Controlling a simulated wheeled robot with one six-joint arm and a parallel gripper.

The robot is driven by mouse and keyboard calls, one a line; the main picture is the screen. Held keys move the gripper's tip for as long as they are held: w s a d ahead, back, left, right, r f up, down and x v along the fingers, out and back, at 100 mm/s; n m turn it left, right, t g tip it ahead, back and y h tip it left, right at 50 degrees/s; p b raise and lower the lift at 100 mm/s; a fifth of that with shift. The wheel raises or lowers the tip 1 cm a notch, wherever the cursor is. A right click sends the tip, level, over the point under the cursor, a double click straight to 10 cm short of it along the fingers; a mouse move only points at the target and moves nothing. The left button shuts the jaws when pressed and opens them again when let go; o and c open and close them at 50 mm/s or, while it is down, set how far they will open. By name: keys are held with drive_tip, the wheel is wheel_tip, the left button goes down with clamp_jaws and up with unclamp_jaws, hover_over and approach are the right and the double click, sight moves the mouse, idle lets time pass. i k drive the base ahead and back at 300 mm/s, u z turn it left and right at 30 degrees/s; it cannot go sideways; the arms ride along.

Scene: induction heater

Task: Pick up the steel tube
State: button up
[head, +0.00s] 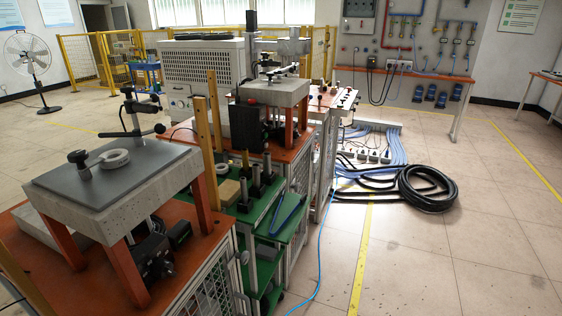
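A few short dark metal cylinders stand upright on the green shelf (276,212) of a cart in the middle of the picture. One dark cylinder (244,192) is nearest, with others (256,180) close behind it. They look like tubes, but I cannot tell which one is the steel tube or whether they are hollow. My gripper is not in view.
A grey-topped stand (110,185) with a light ring (114,158) is at the near left. A blue tool (288,214) lies on the shelf. Black hose (427,190) is coiled on the floor; the right floor is clear.

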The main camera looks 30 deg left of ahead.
sight(255, 167)
drive_tip(key=i, duration=3.35)
drive_tip(key=u, duration=4.3)
drive_tip(key=i, duration=0.45)
drive_tip(key=u, duration=0.05)
